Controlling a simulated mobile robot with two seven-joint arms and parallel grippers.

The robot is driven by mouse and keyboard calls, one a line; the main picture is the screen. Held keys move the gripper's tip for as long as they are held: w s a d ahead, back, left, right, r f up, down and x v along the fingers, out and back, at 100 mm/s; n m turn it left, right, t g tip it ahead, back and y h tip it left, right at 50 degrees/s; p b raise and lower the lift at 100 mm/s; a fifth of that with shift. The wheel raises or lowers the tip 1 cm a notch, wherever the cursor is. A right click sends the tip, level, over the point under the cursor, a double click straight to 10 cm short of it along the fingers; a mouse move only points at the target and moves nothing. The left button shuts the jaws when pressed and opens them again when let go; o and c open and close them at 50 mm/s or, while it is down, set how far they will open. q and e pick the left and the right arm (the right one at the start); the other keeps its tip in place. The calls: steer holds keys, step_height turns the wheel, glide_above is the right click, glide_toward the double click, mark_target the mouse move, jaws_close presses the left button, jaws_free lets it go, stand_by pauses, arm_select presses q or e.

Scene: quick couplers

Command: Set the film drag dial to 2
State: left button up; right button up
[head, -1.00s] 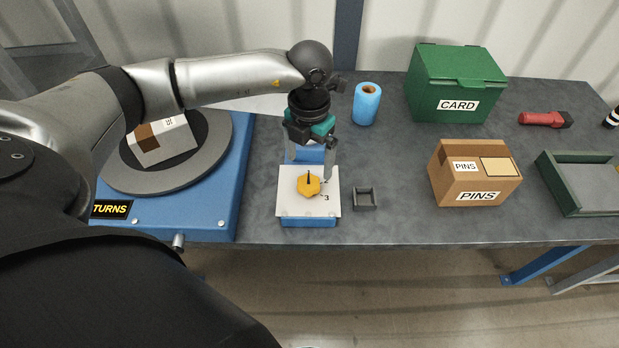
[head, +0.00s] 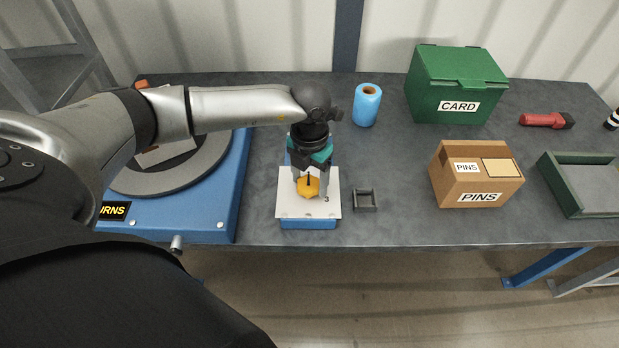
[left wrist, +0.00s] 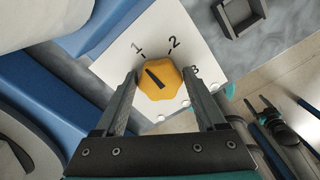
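The film drag dial (head: 308,187) is a yellow knob with a dark pointer bar, on a white panel (head: 287,207) atop a blue stand. In the left wrist view the dial (left wrist: 158,80) sits among the printed marks 1, 2 and 3; its dark bar slants, its upper-left end toward the 1. My left gripper (head: 310,190) is over the dial. In the left wrist view its open fingers (left wrist: 160,88) are on either side of the dial, with gaps visible. My right gripper is not clearly seen in the head view.
A small grey tray (head: 365,201) is right of the panel. A blue roll (head: 367,104) stands behind it. A blue turntable base (head: 228,205) is on the left. A cardboard PINS box (head: 476,174) and a green CARD box (head: 456,84) stand to the right.

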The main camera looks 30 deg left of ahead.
arm_select(q)
steer(key=c, duration=0.9)
steer(key=shift+c, duration=0.2)
steer(key=shift+m, duration=0.4)
steer(key=m+b, duration=0.2)
steer(key=m, duration=0.3)
steer(key=shift+d+m, duration=0.1)
steer(key=shift+m, duration=0.3)
steer(key=m+b, duration=0.1)
steer(key=m, duration=0.4)
steer(key=shift+b, duration=0.4)
steer(key=shift+d, duration=0.1)
steer(key=o, duration=1.4)
steer(key=shift+s, duration=0.1)
